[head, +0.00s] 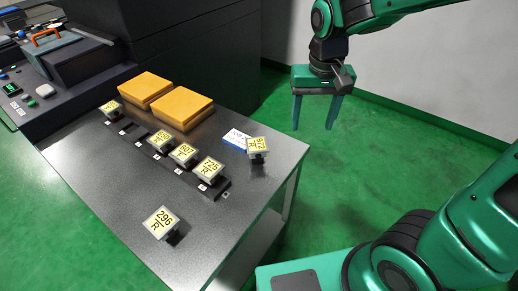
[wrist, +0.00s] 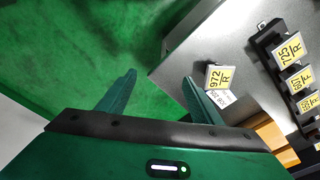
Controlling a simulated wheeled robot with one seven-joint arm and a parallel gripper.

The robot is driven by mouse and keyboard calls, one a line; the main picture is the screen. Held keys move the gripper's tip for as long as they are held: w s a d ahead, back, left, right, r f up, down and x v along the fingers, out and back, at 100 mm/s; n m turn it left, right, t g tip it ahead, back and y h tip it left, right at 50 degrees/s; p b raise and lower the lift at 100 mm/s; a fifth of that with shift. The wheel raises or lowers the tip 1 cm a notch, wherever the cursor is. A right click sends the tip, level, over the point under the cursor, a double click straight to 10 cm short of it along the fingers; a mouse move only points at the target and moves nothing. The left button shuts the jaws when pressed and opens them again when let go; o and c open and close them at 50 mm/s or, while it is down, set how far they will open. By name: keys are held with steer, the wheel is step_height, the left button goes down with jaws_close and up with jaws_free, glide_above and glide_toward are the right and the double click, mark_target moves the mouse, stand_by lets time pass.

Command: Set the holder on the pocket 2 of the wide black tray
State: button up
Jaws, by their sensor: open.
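The wide black tray (head: 126,130) lies along the middle of the grey table. Holders with yellow labels stand in it: one at the far left end (head: 110,107), then 607 (head: 184,153) and 725 (head: 208,169) among those toward the right. A bare stretch shows just right of the far-left holder. Holder 296 (head: 161,221) stands loose near the table's front. Holder 972 (head: 257,146) stands near the right edge; the wrist view shows it too (wrist: 218,78). My gripper (head: 312,127) is open and empty, above the floor beyond the table's right edge. Pocket numbers are too small to read.
Two orange blocks (head: 183,108) lie behind the tray. A blue-and-white box (head: 236,140) lies beside holder 972. A dark machine with a control panel (head: 30,100) stands behind and left. The table's front right is clear.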

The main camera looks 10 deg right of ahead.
steer(key=n, duration=0.2)
glide_toward(257, 144)
steer(key=shift+s+d+f, duration=0.3)
steer(key=shift+d+f, duration=0.15)
steer(key=shift+f, duration=0.15)
steer(key=f, duration=0.4)
steer(key=shift+w+a+f, duration=0.15)
steer(key=shift+w+f, duration=0.05)
steer(key=shift+w, duration=0.1)
steer(key=shift+w+a+f, duration=0.1)
steer(key=shift+w+f, duration=0.05)
steer(key=shift+f, duration=0.9)
steer(key=shift+w+f, duration=0.15)
steer(key=shift+f, duration=0.85)
steer(key=shift+w+a+f, duration=0.1)
steer(key=shift+w+f, duration=0.05)
steer(key=shift+f, duration=0.9)
steer(key=c, duration=1.2)
steer(key=shift+r, duration=0.15)
